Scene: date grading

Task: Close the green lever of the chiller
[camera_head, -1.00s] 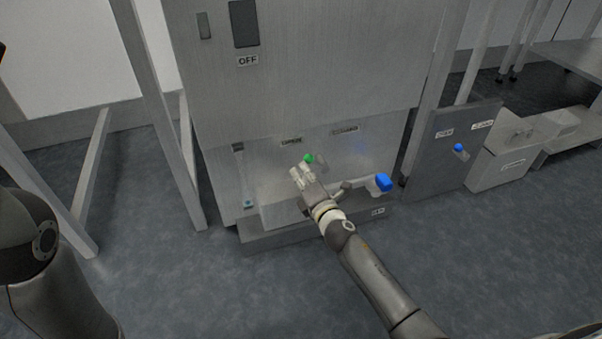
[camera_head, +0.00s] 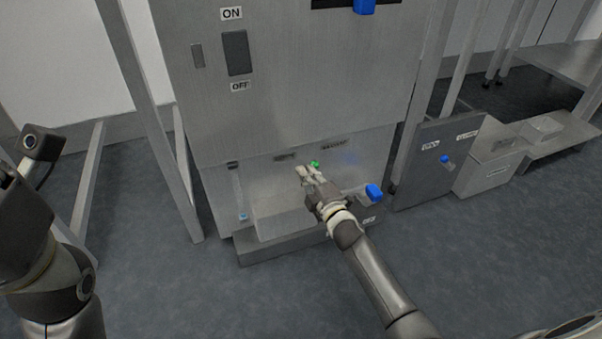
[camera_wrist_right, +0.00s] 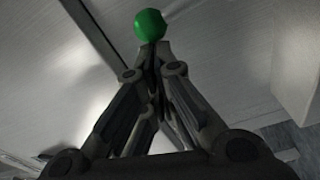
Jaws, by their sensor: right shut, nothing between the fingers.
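The chiller (camera_head: 290,100) is a tall brushed-metal cabinet in the middle of the head view. Its green lever knob (camera_head: 315,164) shows low on the front, just beyond my right fingertips. The green knob also shows in the right wrist view (camera_wrist_right: 150,25), right at the tips of the fingers; I cannot tell whether they touch it. My right gripper (camera_head: 307,173) is shut and empty, in front of the lower recess. The lever's shaft is mostly hidden behind the fingers. My left arm is at the left edge of the head view, and its gripper cannot be made out.
A blue lever (camera_head: 374,192) sticks out at the lower right of the chiller. Another blue knob (camera_head: 445,159) is on a grey panel to the right. Metal frame legs (camera_head: 155,120) stand left of the chiller. The floor (camera_head: 180,290) in front is clear.

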